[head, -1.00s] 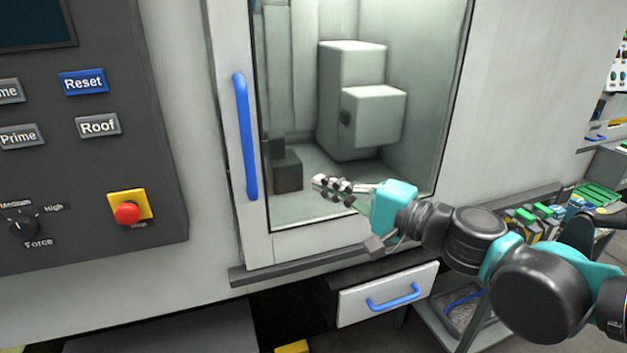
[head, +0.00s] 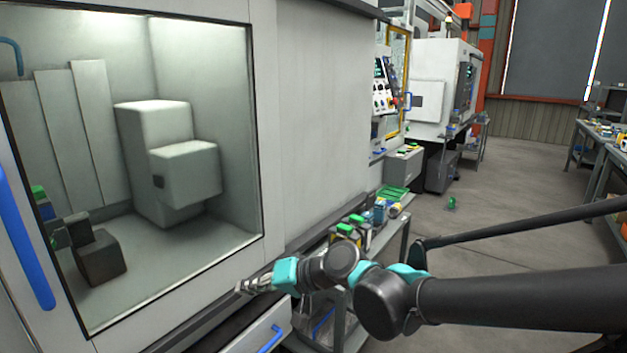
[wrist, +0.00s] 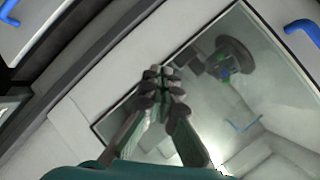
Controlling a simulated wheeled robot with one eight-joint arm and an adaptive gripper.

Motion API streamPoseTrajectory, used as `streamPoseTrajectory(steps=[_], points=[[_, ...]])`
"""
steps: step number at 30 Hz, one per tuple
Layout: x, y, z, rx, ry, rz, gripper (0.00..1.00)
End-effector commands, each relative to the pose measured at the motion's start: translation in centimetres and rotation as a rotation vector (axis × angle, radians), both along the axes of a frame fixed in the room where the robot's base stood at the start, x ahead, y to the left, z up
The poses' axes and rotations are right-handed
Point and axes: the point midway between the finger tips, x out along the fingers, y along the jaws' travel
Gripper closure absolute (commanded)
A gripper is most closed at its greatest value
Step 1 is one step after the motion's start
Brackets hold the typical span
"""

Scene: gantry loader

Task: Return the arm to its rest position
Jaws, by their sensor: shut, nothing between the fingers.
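My arm reaches from the right side of the head view, low in front of the machine. My gripper (head: 243,287) is at its left end, just below the lower right corner of the machine's window. It also shows in the wrist view (wrist: 160,72), where its fingertips meet with nothing between them. The machine door (head: 262,120) is shut, with a blue vertical handle (head: 24,240) at the left edge. Whether my gripper touches the machine front cannot be told.
A drawer front with a blue handle (head: 270,339) lies below my gripper. A cart (head: 388,250) with green and blue parts stands close behind my arm. Another machine (head: 440,90) stands farther back. Open floor (head: 490,210) lies to the right.

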Motion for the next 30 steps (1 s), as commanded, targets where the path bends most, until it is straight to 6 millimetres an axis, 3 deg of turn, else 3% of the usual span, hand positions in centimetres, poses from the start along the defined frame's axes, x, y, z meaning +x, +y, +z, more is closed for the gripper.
streamPoseTrajectory(steps=[3, 9, 15, 18, 21, 24, 30], points=[[2.8, -5.4, -4.0, -0.169, -0.035, -0.069, 1.0], [5.0, -15.7, -10.2, -0.47, -0.03, -0.182, 1.0], [4.5, -26.3, -14.6, -0.749, 0.045, -0.297, 1.0], [3.6, -30.1, -15.8, -0.846, 0.087, -0.341, 1.0], [2.9, -32.4, -16.4, -0.906, 0.116, -0.365, 1.0], [2.5, -33.5, -16.6, -0.934, 0.13, -0.376, 1.0], [2.5, -33.5, -16.6, -0.934, 0.13, -0.376, 1.0]])
